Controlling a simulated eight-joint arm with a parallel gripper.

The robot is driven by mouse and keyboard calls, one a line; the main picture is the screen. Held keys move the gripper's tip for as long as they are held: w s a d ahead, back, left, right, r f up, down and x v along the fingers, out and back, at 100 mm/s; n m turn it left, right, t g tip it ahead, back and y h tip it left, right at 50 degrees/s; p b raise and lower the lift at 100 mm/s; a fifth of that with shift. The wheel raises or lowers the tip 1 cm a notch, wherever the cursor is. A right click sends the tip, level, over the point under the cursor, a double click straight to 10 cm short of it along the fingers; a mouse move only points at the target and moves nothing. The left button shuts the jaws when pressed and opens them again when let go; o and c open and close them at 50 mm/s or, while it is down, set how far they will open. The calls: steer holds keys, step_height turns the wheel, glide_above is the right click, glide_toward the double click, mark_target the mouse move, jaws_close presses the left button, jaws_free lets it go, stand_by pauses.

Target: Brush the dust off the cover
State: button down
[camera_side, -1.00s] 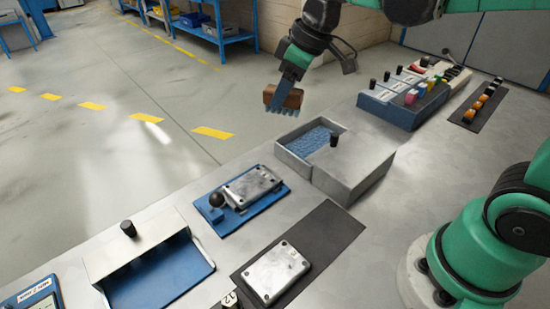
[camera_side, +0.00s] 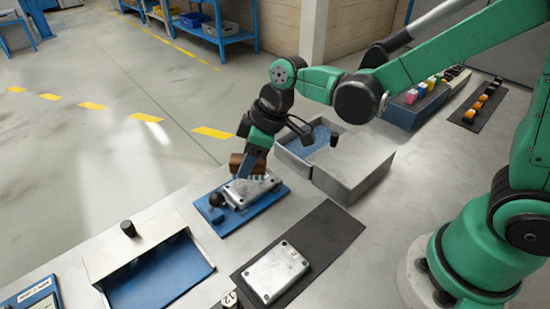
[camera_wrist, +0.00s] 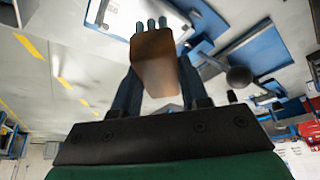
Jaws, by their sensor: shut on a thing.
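My gripper (camera_side: 256,158) is shut on a brush (camera_side: 238,163) with a brown wooden block. Its blue bristles show at the far end of the block in the wrist view, where the brush (camera_wrist: 155,65) sits between my fingers. A grey metal cover (camera_side: 252,187) lies on a blue plate (camera_side: 262,210) with a black ball knob (camera_side: 216,199). The brush is at the far side of this cover, close to it; I cannot tell whether they touch. A second grey cover (camera_side: 276,271) lies on a dark mat (camera_side: 325,240). I cannot make out dust.
A grey box with an open blue-lined compartment (camera_side: 354,165) stands right of the plate, near my arm. A white-and-blue open bin (camera_side: 165,275) stands at the left front. A blue rack (camera_side: 405,112) and a dark strip with small parts (camera_side: 478,108) lie at the back right.

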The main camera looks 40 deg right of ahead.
mark_target(236, 198)
steer(key=shift+f, duration=0.85)
steer(key=shift+a+f, duration=0.2)
steer(key=shift+f, duration=0.8)
steer(key=shift+a+r, duration=0.1)
steer(key=shift+a, duration=1.45)
steer(key=shift+d, duration=1.7)
steer(key=shift+r, duration=4.1)
